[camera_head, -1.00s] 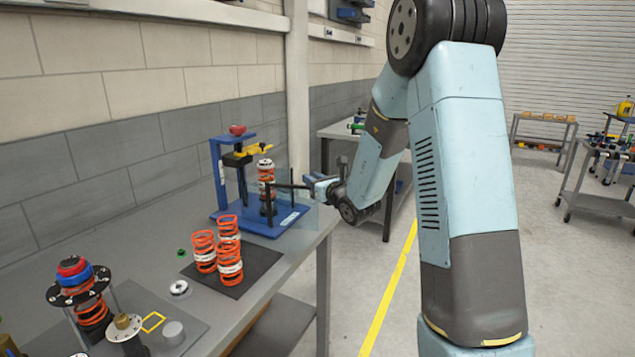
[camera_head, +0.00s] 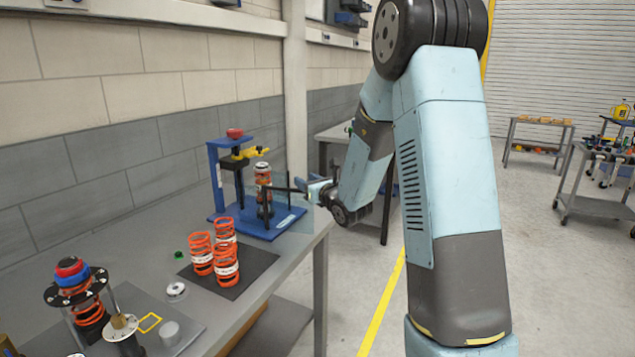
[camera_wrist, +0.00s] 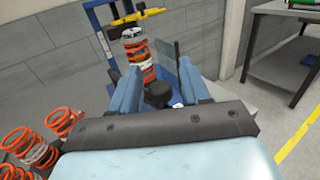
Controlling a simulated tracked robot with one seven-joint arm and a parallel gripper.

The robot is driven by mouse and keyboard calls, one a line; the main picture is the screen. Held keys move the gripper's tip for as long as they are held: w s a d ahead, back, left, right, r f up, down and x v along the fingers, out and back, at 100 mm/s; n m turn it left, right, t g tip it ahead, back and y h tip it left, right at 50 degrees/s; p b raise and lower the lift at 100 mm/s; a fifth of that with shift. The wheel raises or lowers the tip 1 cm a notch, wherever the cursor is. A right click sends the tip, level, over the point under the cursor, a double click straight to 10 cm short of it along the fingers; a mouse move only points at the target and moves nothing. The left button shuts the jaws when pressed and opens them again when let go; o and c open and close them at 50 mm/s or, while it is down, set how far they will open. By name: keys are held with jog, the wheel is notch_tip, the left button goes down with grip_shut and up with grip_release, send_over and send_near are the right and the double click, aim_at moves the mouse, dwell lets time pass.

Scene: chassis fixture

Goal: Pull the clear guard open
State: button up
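The blue press fixture (camera_head: 272,228) stands at the far end of the grey bench, with a red knob on top. An orange spring unit (camera_head: 262,180) is upright in it and also shows in the wrist view (camera_wrist: 138,50). The clear guard (camera_head: 298,218) is a faint see-through panel on the fixture's right side; its exact edges are hard to see. My gripper (camera_head: 305,188) is at the guard, right of the spring. In the wrist view its blue fingers (camera_wrist: 158,72) are apart. A black rounded knob (camera_wrist: 158,95) shows between them; I cannot tell whether they touch it.
Several orange springs (camera_head: 226,265) stand on a dark mat (camera_head: 255,265) nearer on the bench. A round spring assembly (camera_head: 75,280) is at front left. A second bench (camera_head: 335,132) stands behind. Open floor (camera_head: 455,170) lies to the right.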

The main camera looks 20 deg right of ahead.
jog(key=shift+s, duration=0.1)
jog(key=v, duration=1.3)
jog(key=shift+s, duration=0.25)
jog(key=shift+d, duration=0.1)
jog(key=s+a+r+n+g+y, duration=0.3)
jog(key=s+a+n+g, duration=0.3)
jog(key=s+a+n, duration=0.3)
jog(key=s+a+r+n+g+y, duration=0.3)
jog(key=s+a+n+g, duration=0.35)
jog(key=s+n, duration=0.4)
jog(key=s+d+r+n+h, duration=0.3)
jog(key=s+d+n+h, duration=0.7)
jog(key=d+n, duration=0.3)
jog(key=shift+s+r+t+h, duration=0.2)
jog(key=shift+t+h, duration=0.25)
jog(key=shift+h, duration=0.35)
